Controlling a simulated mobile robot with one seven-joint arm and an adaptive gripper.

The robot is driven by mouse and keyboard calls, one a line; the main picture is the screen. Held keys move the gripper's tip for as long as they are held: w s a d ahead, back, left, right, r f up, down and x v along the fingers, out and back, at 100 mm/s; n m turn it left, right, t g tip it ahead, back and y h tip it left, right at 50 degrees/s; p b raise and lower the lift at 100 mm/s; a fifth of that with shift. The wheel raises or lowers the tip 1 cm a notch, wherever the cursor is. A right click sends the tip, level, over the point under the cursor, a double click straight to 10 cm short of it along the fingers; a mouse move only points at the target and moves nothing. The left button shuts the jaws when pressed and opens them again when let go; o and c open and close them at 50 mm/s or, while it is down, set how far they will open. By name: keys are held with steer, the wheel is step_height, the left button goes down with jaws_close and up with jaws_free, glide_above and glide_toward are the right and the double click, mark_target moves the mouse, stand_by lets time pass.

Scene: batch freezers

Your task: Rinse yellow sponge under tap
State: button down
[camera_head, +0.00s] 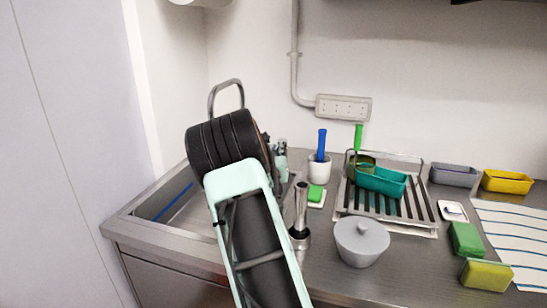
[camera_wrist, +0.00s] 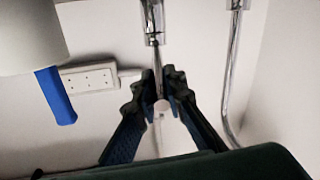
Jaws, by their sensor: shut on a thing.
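A yellow-green sponge block (camera_head: 486,275) stands on the counter at the lower right in the head view. The chrome tap (camera_head: 226,92) rises at the back of the sink, mostly behind my arm. In the wrist view, which appears upside down, the tap body (camera_wrist: 152,22) is at the top and its curved spout (camera_wrist: 232,75) is at the right. My gripper (camera_wrist: 162,88) is closed around a slim chrome rod on the tap body, seemingly the tap lever (camera_wrist: 157,62). The fingertips are hidden behind my arm in the head view. I see no clear water flow.
The sink (camera_head: 165,203) lies at the left. Right of it stand a lidded grey pot (camera_head: 361,240), a dish rack (camera_head: 388,220) with a teal tray (camera_head: 381,181), a white cup (camera_head: 319,170) with a blue-handled brush, and a green sponge (camera_head: 467,240).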

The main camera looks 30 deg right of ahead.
steer(key=shift+s+d+n+t+y+b, duration=0.4)
steer(key=shift+y+b, duration=0.1)
steer(key=shift+b, duration=0.25)
steer(key=c, duration=2)
jaws_free()
steer(key=shift+v, duration=3.75)
